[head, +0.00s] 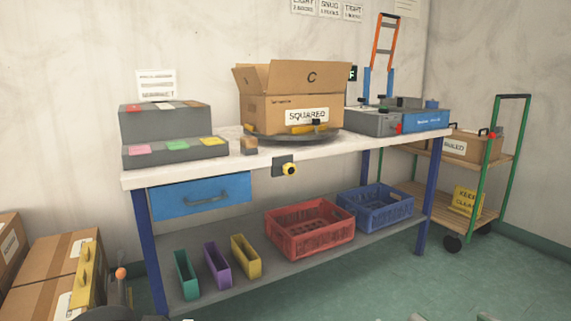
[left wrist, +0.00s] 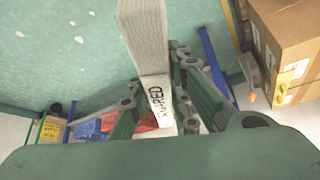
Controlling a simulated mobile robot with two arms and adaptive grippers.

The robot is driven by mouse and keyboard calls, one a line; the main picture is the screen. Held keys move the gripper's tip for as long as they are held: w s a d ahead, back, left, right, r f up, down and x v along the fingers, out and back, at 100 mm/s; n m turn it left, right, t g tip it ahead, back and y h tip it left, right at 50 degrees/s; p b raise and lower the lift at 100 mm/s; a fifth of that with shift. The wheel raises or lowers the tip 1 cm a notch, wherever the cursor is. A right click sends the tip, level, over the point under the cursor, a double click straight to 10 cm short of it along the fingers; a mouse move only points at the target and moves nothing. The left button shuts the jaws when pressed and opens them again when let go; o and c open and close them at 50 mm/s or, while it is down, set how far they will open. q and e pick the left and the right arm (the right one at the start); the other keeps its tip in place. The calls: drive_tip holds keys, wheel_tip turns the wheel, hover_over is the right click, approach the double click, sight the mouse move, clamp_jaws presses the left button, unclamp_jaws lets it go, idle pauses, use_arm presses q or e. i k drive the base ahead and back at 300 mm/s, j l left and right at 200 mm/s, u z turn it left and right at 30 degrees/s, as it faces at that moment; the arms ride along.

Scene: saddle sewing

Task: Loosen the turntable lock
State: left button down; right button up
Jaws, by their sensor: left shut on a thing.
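The round dark turntable (head: 292,137) is on the workbench under an open cardboard box (head: 290,80) labelled "SQUARED". No gripper is seen at the knob.
The workbench top (head: 185,175) holds a grey stepped case (head: 165,125) and a blue case (head: 425,120). Red (head: 308,240) and blue (head: 385,210) crates sit on the lower shelf. Cartons (head: 45,275) stand at left, a green-framed cart (head: 500,160) at right. Space before the knob looks clear.

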sight(289, 170)
drive_tip(key=i+j+u, duration=0.1)
drive_tip(key=i+u, duration=0.2)
drive_tip(key=i, duration=0.7)
